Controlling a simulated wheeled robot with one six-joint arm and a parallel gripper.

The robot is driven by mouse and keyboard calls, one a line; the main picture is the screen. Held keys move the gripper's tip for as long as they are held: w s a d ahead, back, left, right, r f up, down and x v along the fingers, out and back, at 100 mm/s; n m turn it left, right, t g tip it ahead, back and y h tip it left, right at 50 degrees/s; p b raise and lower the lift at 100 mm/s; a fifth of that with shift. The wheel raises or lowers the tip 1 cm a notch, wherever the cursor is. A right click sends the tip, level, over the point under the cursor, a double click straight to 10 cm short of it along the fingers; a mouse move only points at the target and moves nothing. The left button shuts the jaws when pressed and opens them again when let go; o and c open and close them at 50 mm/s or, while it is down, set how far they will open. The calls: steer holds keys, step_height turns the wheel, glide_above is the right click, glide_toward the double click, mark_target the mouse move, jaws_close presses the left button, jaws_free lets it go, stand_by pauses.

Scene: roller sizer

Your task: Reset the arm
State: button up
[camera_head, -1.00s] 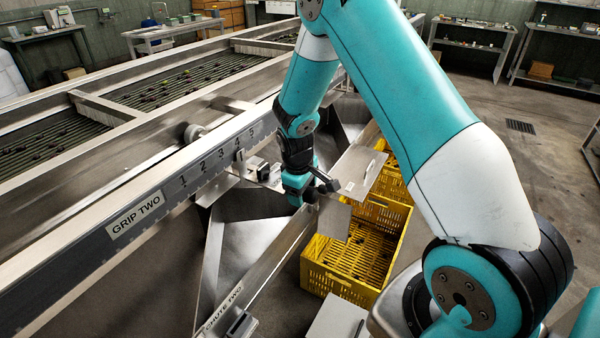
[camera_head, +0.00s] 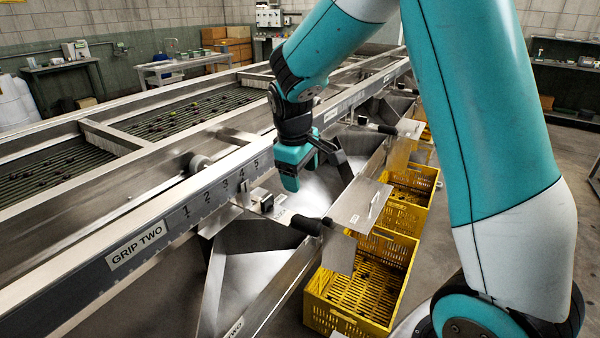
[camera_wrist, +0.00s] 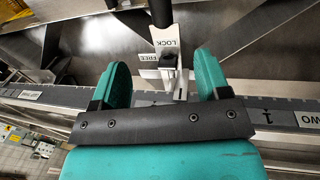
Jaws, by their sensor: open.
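My gripper (camera_head: 288,178) hangs above the metal chute area beside the numbered scale rail, in the middle of the head view. In the wrist view my gripper (camera_wrist: 165,80) shows two teal fingers spread apart with nothing held between them. Past the fingers is a metal bracket with a LOCK / FREE plate (camera_wrist: 165,45) and a dark rod; it appears apart from the fingers. In the head view a black-handled lever (camera_head: 308,226) lies below my gripper, not in its grasp.
Yellow crates (camera_head: 345,318) stand under the chutes at the right. A metal flap plate (camera_head: 361,203) sticks out over the near crate. The floor at the far right is open.

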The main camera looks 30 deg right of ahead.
stand_by(0.4)
steer(key=s+a+r+n+y, duration=0.1)
steer(key=s+a+r+y, duration=0.2)
steer(key=s+a, duration=0.6)
steer(key=s+a+r+n+g+y, duration=0.1)
steer(key=s+a+r+y, duration=0.2)
steer(key=s+a, duration=0.7)
steer(key=s+r, duration=0.2)
steer(key=s, duration=0.4)
steer(key=shift+a, duration=0.2)
steer(key=shift+d, duration=0.15)
